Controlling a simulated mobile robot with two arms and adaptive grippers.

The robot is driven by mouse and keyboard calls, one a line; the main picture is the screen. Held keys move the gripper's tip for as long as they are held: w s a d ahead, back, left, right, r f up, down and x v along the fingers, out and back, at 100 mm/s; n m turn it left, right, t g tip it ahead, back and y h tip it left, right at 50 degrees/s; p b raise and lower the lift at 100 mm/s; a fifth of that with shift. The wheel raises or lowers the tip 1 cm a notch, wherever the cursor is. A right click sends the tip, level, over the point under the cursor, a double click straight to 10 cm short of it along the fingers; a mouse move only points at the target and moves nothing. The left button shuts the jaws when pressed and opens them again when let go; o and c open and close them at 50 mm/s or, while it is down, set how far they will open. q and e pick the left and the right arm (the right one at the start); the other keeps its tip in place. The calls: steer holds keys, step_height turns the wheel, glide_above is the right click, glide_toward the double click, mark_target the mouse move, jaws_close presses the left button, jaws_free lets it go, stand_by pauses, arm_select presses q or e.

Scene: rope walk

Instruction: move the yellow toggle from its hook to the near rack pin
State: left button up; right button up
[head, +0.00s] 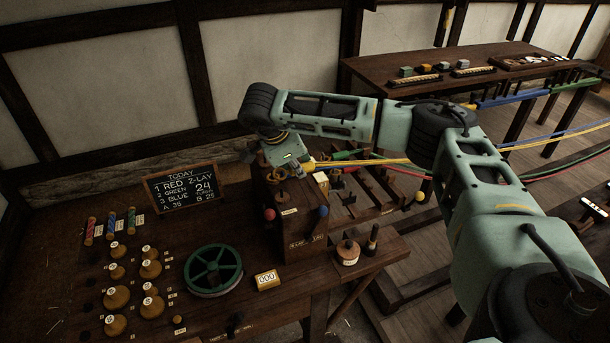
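My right gripper (290,162) hangs over the dark wooden box in the middle, at the end of my arm that comes in from the right. A small yellow piece (309,167), which may be the yellow toggle, shows right beside its fingers, at the end of a yellow rope (385,161). The fingers are small and partly hidden, so I cannot tell whether they are shut on it. The hook cannot be made out. A low dark wooden rack (375,187) with upright pins stands just right of the box; which is the near pin is unclear. My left gripper is not in view.
The wooden box (302,238) carries a red ball knob (269,214) and a blue one (323,211). A green wheel (213,270), wooden weights (150,269) and a chalkboard (183,187) occupy the left bench. Green, red and blue ropes run right. A long table (450,62) stands behind.

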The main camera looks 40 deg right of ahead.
steer(key=shift+w, duration=0.1)
steer(key=shift+w+d+f, duration=0.15)
steer(key=shift+d+f, duration=0.45)
steer(key=shift+f+b, duration=0.15)
steer(key=shift+b, duration=0.15)
steer(key=shift+a+f, duration=0.1)
steer(key=shift+f, duration=0.1)
steer(key=shift+a+f+b, duration=0.25)
steer(key=shift+f+b, duration=0.05)
steer(key=shift+f, duration=0.45)
steer(key=shift+d+f+b, duration=0.15)
steer(key=shift+f+b, duration=0.35)
steer(key=shift+b, duration=0.1)
steer(key=shift+f+b, duration=0.8)
steer(key=shift+f, duration=0.2)
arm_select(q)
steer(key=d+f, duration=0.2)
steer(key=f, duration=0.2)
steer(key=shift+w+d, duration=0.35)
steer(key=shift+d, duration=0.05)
arm_select(e)
steer(key=shift+f, duration=0.3)
